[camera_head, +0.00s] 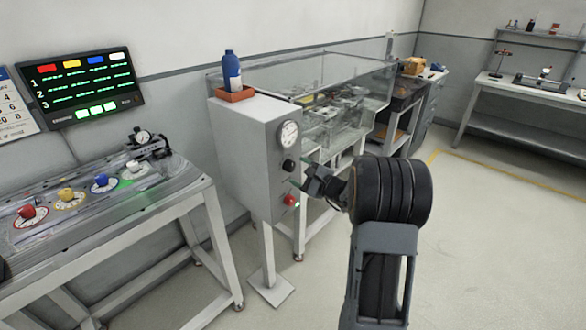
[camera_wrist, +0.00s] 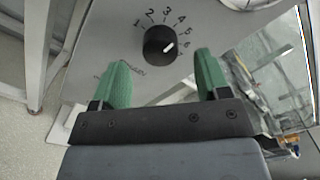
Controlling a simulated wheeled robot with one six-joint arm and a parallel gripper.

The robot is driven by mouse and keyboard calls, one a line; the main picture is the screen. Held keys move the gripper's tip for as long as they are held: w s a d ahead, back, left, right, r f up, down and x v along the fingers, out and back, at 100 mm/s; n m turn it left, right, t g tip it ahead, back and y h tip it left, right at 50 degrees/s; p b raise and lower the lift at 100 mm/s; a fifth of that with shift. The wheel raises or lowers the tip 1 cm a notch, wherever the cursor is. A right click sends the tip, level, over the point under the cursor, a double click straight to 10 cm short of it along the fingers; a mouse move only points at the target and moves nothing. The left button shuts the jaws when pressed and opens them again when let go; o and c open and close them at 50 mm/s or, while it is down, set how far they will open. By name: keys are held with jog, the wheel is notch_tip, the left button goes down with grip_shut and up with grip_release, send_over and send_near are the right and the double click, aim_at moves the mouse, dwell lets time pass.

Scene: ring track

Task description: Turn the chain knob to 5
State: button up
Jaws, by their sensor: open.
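The black chain knob (camera_wrist: 160,43) is on the front of a grey cabinet, inside an arc of numbers 1 to 7. Its white mark points right and slightly up, near 5 or 6; I cannot tell which exactly. In the head view the knob (camera_head: 288,165) is below a round gauge. My gripper (camera_wrist: 162,64) has two green fingers, open and empty. They are spread to either side of the knob's lower side in the wrist view, and I see no contact. In the head view my gripper (camera_head: 311,181) is just right of the knob, in front of the cabinet.
The grey cabinet (camera_head: 236,150) carries a gauge (camera_head: 289,134), a red button (camera_head: 290,200) and an orange tray (camera_head: 236,94) with a blue bottle. A glass-walled tank (camera_head: 345,110) stands behind it. A panel with coloured knobs is at left. Floor at right is clear.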

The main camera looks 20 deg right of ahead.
aim_at(292, 168)
jog(key=shift+x, duration=1.65)
jog(key=c, duration=0.9)
